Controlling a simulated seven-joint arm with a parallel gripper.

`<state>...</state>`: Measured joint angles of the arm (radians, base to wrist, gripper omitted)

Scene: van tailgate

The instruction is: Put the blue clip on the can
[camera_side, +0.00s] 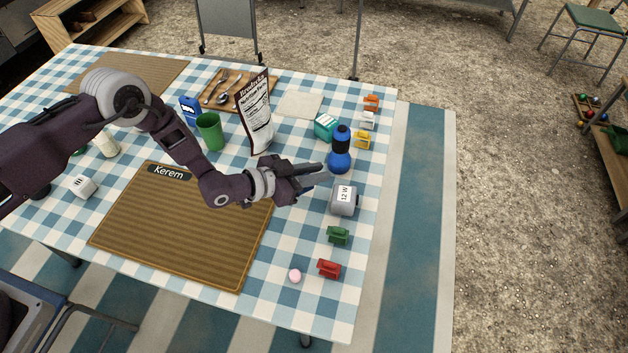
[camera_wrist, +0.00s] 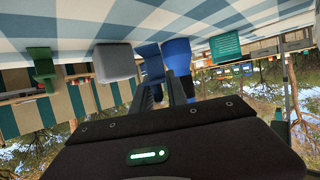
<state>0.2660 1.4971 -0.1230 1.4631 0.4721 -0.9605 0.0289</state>
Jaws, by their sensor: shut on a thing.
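My gripper (camera_side: 315,175) is above the right part of the checked table, just left of the blue bottle with a black band (camera_side: 340,155). It is shut on the blue clip (camera_wrist: 148,58), which shows at the fingertips in the wrist view. In the side view the clip is mostly hidden by the fingers. The bottle (camera_wrist: 178,55) shows right beside the clip in the wrist view; I cannot tell whether they touch.
A grey box marked 12 W (camera_side: 344,199), a green clip (camera_side: 338,236) and a red clip (camera_side: 329,269) line the right edge. A teal box (camera_side: 325,126) and a yellow clip (camera_side: 362,140) stand behind. The tall snack bag (camera_side: 255,112) is behind my wrist. The brown mat (camera_side: 180,240) is bare.

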